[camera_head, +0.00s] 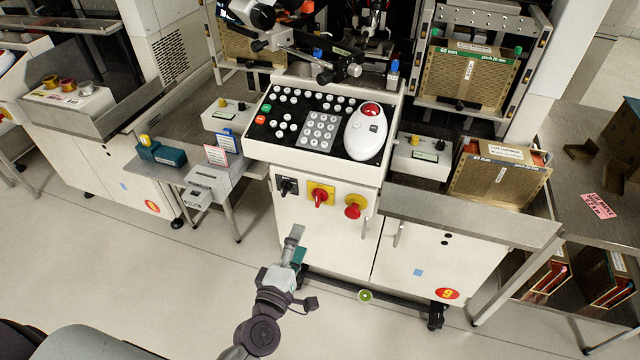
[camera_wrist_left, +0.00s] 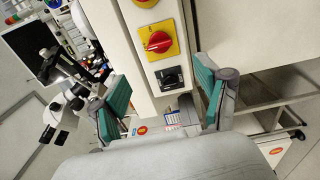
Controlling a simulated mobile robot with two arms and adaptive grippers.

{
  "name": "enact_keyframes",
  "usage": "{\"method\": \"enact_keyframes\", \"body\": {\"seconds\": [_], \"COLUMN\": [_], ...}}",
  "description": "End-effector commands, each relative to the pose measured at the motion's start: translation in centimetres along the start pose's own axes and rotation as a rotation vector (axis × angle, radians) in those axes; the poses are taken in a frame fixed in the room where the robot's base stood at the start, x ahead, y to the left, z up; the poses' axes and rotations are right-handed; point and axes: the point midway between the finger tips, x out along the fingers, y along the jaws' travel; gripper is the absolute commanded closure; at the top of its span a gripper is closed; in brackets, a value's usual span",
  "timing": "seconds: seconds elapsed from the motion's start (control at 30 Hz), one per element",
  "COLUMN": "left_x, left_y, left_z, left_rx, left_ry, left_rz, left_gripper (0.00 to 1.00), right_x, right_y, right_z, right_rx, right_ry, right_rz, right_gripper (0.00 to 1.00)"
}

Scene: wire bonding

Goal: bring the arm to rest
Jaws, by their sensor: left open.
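My left gripper (camera_head: 296,245) is in front of the white bonding machine cabinet (camera_head: 335,240), low over the floor side of it. In the left wrist view my left gripper (camera_wrist_left: 163,92) has its two green-padded fingers spread wide apart, with nothing between them. Beyond the fingers, the cabinet's narrow panel shows a red and yellow rotary switch (camera_wrist_left: 158,41) and a black switch (camera_wrist_left: 170,78). I cannot tell how far the fingertips are from the cabinet. My right gripper is in neither view.
The control panel (camera_head: 318,118) carries several buttons and a white mouse-like device (camera_head: 366,132). A small side table (camera_head: 171,174) stands at left. A grey shelf (camera_head: 470,219) and a magazine box (camera_head: 497,176) are at right. The floor (camera_head: 110,270) at front left is clear.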

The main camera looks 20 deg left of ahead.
Motion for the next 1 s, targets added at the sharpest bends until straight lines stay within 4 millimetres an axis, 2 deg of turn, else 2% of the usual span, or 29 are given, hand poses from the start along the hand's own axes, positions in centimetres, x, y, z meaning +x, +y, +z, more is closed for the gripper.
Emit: {"method": "enact_keyframes", "body": {"seconds": [0.17, 0.27, 0.37, 0.47, 0.5, 0.57, 0.6, 0.67, 0.7, 0.77, 0.83, 0.9, 1.0], "left_x": [0.0, -0.3, -1.4, -3.9, -5.3, -7.7, -9.6, -12.7, -15.0, -18.6, -23.1, -27.4, -32.6], "left_y": [-0.4, -2.7, -7.7, -14.6, -17.4, -21.2, -23.7, -27.1, -29.2, -32.0, -34.8, -36.8, -38.6], "left_z": [0.0, 0.3, 0.8, 1.1, 1.2, 1.0, 0.9, 0.5, 0.1, -0.5, -1.4, -2.4, -3.7], "left_rx": [0.011, 0.086, 0.246, 0.46, 0.546, 0.67, 0.746, 0.857, 0.927, 1.024, 1.128, 1.216, 1.309], "left_ry": [-0.003, -0.023, -0.079, -0.178, -0.228, -0.307, -0.365, -0.458, -0.524, -0.629, -0.76, -0.889, -1.052], "left_rz": [-0.008, -0.061, -0.174, -0.326, -0.389, -0.479, -0.538, -0.623, -0.678, -0.758, -0.843, -0.915, -0.991], "left_gripper": [0.25, 0.25, 0.25, 0.25, 0.25, 0.25, 0.25, 0.25, 0.25, 0.25, 0.25, 0.25, 0.25], "right_x": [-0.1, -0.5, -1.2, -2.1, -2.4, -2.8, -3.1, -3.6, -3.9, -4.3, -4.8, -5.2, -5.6], "right_y": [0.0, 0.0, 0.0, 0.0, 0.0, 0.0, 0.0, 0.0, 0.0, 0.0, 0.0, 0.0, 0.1], "right_z": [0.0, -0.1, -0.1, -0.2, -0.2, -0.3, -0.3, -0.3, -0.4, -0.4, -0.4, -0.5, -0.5], "right_rx": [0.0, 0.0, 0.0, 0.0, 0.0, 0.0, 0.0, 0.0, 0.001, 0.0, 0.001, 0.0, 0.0], "right_ry": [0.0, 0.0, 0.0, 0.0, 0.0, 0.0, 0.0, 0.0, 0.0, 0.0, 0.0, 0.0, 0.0], "right_rz": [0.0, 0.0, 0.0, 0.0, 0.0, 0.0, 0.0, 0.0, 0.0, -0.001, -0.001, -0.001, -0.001], "right_gripper": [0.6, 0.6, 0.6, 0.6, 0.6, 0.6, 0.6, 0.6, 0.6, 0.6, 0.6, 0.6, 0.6]}}
